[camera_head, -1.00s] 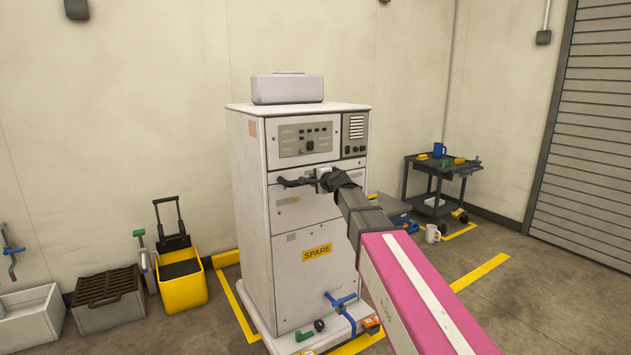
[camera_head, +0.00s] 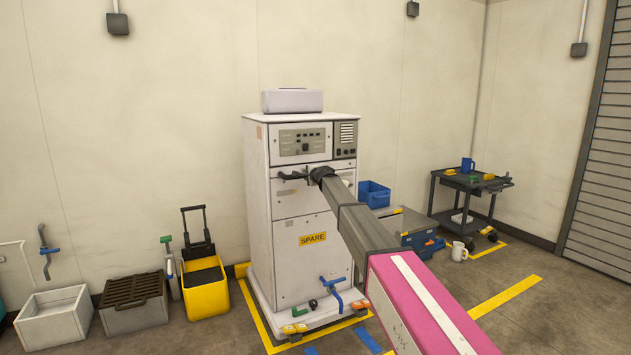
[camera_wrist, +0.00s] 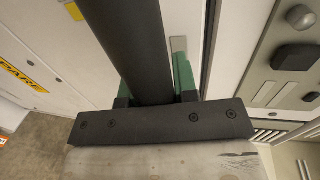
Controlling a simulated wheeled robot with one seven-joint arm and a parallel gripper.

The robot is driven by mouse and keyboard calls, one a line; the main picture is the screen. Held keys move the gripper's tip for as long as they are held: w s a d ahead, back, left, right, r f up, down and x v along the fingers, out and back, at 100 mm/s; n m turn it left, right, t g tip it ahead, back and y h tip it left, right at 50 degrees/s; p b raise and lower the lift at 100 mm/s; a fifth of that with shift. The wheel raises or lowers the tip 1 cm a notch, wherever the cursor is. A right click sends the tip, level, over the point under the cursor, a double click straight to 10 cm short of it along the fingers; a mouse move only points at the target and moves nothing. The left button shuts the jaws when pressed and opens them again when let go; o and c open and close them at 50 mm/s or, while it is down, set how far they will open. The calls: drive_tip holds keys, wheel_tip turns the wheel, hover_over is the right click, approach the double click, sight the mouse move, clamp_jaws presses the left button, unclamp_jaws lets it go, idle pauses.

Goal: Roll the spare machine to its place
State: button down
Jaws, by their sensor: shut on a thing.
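The spare machine (camera_head: 300,228) is a tall white cabinet with a yellow SPARE label (camera_head: 312,238) and a control panel. It stands upright on a low base (camera_head: 318,318) near the back wall, with yellow floor lines (camera_head: 259,322) along its left and front sides. My gripper (camera_head: 318,175) is at the dark handle (camera_head: 292,176) on its front. In the wrist view my gripper (camera_wrist: 155,88) has its green fingers on either side of the dark handle bar (camera_wrist: 127,45), shut on it. The fingertips are partly hidden behind the bar.
A yellow bucket (camera_head: 205,292) and grey crates (camera_head: 52,316) stand to the left. A blue bin (camera_head: 374,194), a blue-grey case (camera_head: 418,232), a white mug (camera_head: 459,251) and a black cart (camera_head: 464,190) are to the right. Floor at the lower right is open.

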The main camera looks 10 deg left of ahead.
drive_tip(key=w+a, duration=0.1)
drive_tip(key=w, duration=0.1)
drive_tip(key=w+a, duration=0.1)
drive_tip(key=w, duration=0.1)
drive_tip(key=shift+a+r, duration=0.15)
drive_tip(key=shift+a, duration=0.2)
drive_tip(key=c, duration=0.9)
unclamp_jaws()
drive_tip(key=v, duration=1)
drive_tip(key=shift+s+d, duration=0.25)
drive_tip(key=shift+s, duration=0.1)
